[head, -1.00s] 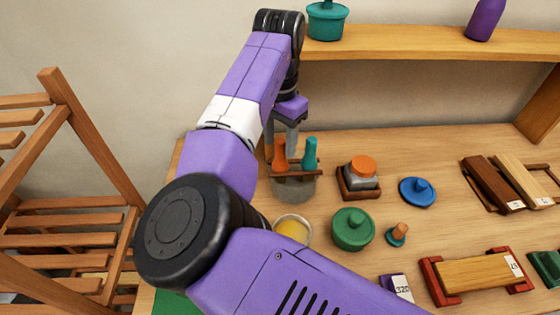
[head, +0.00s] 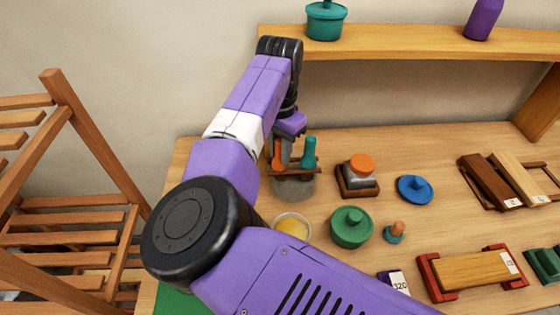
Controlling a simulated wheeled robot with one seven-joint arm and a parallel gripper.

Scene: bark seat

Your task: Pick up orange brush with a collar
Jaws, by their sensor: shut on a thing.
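The orange brush (head: 278,156) stands upright in a small brown rack over a grey pot, to the left of a teal brush (head: 309,153). My gripper (head: 284,147) points down at the orange brush from behind and is shut on it. The brush's lower end and collar are too small or hidden to make out.
The brown rack and grey pot (head: 293,187) sit on the wooden bench. A shelf (head: 420,43) runs above the back.

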